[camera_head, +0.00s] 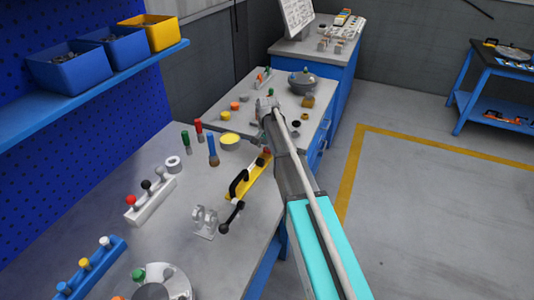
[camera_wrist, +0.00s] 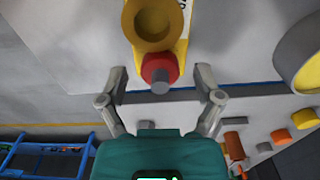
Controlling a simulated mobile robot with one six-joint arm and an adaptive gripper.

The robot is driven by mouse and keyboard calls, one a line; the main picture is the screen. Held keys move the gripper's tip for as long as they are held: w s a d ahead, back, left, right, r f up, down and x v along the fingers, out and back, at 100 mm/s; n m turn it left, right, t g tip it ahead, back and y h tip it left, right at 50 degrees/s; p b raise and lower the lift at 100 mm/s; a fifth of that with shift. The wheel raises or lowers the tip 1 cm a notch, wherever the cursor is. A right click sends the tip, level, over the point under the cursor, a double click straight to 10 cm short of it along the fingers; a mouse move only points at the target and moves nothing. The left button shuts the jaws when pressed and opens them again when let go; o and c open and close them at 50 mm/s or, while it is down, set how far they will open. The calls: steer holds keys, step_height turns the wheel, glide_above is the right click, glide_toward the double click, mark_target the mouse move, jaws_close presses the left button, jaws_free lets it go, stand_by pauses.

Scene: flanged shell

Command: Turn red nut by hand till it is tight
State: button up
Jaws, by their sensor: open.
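The red nut (camera_wrist: 158,67) sits on a grey threaded stud whose end points towards my wrist camera, at the end of the yellow fixture (camera_wrist: 182,47). In the head view the fixture (camera_head: 238,192) lies on the near bench with a black handle, and the small reddish nut (camera_head: 267,151) is at its far end beside my arm. My gripper (camera_wrist: 160,76) is open, with one finger on each side of the nut and a visible gap to both. I cannot tell the depth between the fingertips and the nut. The fingers are not clear in the head view.
A yellow-topped cylinder (camera_head: 230,142) stands left of the nut, near upright green, red and blue-handled tools. A grey clamp-like bracket (camera_head: 205,222) is nearer. Orange and yellow knobs (camera_head: 225,115) lie farther back. Open floor is right of the bench.

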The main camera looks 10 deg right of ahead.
steer(key=shift+f+b, duration=0.3)
steer(key=shift+f, duration=0.2)
steer(key=c, duration=1.2)
steer(key=shift+o, duration=0.2)
steer(key=shift+m, duration=1.1)
steer(key=o, duration=1.2)
steer(key=shift+c, duration=0.2)
